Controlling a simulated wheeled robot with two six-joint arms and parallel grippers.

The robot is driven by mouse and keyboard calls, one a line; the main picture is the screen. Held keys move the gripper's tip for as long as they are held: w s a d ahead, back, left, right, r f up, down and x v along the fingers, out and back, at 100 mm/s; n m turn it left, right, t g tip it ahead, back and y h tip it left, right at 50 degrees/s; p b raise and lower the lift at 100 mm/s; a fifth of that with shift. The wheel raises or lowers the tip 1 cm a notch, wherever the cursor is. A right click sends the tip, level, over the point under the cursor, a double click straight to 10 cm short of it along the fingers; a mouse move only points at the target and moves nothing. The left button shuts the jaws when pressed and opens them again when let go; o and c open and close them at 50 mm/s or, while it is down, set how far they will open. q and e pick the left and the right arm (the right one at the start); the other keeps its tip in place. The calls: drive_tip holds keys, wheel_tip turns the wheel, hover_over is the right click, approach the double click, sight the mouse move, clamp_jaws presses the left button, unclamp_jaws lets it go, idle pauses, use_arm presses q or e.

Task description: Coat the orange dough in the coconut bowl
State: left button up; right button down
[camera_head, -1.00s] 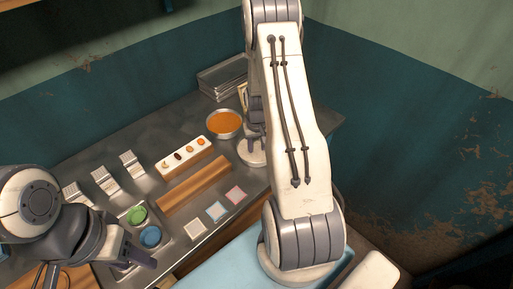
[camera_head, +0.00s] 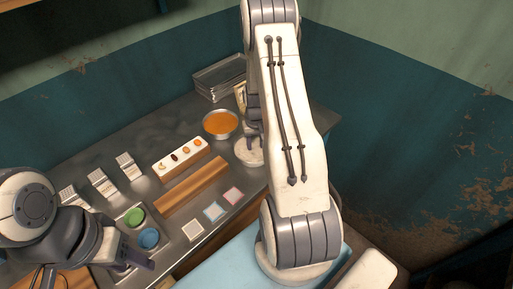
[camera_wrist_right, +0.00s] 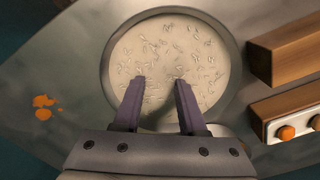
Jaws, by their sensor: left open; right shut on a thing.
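The coconut bowl (camera_wrist_right: 172,50) is round and filled with pale, flaked coconut; in the head view its pale rim (camera_head: 246,158) shows partly behind my right arm. My right gripper (camera_wrist_right: 160,82) is over the bowl in the wrist view. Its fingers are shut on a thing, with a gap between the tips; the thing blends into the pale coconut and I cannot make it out. I cannot tell whether it touches the coconut. Orange pieces (camera_wrist_right: 287,132) stand in a white-topped holder (camera_head: 170,163). My left gripper (camera_head: 137,262) is open at the lower left, near small cups.
A metal bowl of orange filling (camera_head: 220,123) stands behind the coconut bowl. Orange spots (camera_wrist_right: 44,106) mark the counter. A wooden block (camera_head: 193,186), a green cup (camera_head: 134,216), a blue cup (camera_head: 149,237) and small square pads (camera_head: 213,211) stand nearby. Metal trays (camera_head: 219,77) are at the back.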

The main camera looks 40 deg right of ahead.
sight(254, 152)
drive_tip(key=shift+w+a, duration=0.15)
drive_tip(key=shift+a, duration=0.3)
drive_tip(key=shift+a, duration=0.15)
drive_tip(key=shift+s, duration=0.2)
drive_tip(key=shift+s, duration=0.15)
drive_tip(key=shift+r+p, duration=3)
drive_tip(key=shift+r, duration=0.8)
